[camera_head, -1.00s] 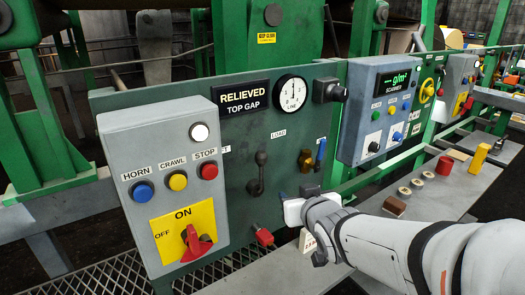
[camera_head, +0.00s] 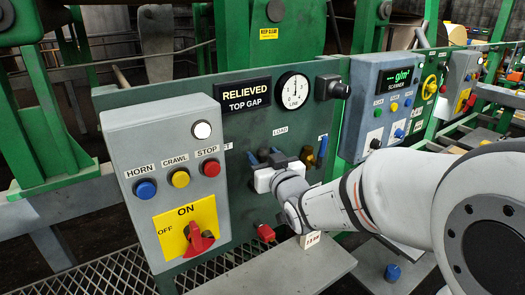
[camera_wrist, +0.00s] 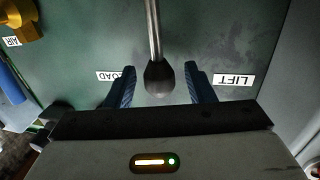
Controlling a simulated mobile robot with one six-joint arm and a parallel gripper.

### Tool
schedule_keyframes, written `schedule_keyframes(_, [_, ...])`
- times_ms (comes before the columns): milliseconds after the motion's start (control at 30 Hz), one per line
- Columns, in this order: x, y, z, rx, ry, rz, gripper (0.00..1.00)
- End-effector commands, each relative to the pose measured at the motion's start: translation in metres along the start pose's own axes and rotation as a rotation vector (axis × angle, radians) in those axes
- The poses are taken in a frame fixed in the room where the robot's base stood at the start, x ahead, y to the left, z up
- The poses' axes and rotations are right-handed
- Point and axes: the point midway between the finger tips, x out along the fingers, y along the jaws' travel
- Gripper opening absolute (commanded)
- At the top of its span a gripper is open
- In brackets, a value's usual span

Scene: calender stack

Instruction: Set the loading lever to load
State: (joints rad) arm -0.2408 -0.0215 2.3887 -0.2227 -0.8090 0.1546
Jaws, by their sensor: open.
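The loading lever is a metal rod with a dark rounded knob (camera_wrist: 158,78). In the wrist view it comes down from the top edge, and its knob lies between the two blue fingers. My gripper (camera_wrist: 160,88) is open around the knob, with a gap visible on both sides. A LOAD label (camera_wrist: 108,76), partly covered by the left finger, is left of the knob, and a LIFT label (camera_wrist: 233,80) is to its right. In the head view my gripper (camera_head: 279,156) is in front of the green panel below the LOAD label (camera_head: 281,130) and hides the lever.
A grey control box (camera_head: 165,175) with buttons and a red rotary switch stands left of my gripper. A RELIEVED, TOP GAP display (camera_head: 246,96) and a round gauge (camera_head: 293,91) are above. A brass fitting (camera_wrist: 22,20) and a blue handle (camera_wrist: 10,80) are at the left.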

Motion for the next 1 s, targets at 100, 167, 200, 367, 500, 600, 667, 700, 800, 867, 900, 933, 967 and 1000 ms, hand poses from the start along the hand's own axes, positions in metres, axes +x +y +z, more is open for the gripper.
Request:
schedule_keyframes(100, [0.0062,0.0000,0.0002,0.000,-0.001,0.000,0.49])
schedule_keyframes(167, [0.0073,0.0001,0.0004,0.000,0.000,0.000,0.49])
schedule_keyframes(200, [0.0077,0.0002,0.0004,0.000,0.000,0.001,0.49])
schedule_keyframes(367, [0.0075,0.0004,0.0003,0.000,0.000,0.001,0.49])
schedule_keyframes(500, [0.0074,0.0006,0.0003,0.000,0.000,0.001,0.40])
schedule_keyframes(600, [0.0073,0.0008,0.0003,0.000,0.000,0.002,0.32])
schedule_keyframes(667, [0.0073,0.0008,0.0003,0.000,0.000,0.002,0.27])
schedule_keyframes(700, [0.0072,0.0009,0.0003,0.000,0.000,0.002,0.23])
schedule_keyframes(800, [0.0072,0.0010,0.0003,0.000,0.000,0.002,0.15])
schedule_keyframes(867, [0.0072,0.0010,0.0003,0.000,0.000,0.002,0.10])
schedule_keyframes(900, [0.0072,0.0011,0.0003,0.000,0.000,0.002,0.07])
schedule_keyframes(933, [0.0072,0.0011,0.0003,0.000,0.000,0.002,0.05])
schedule_keyframes(967, [0.0072,0.0011,0.0003,0.000,0.000,0.002,0.02])
schedule_keyframes(1000, [0.0071,0.0012,0.0003,0.000,0.000,0.002,0.00])
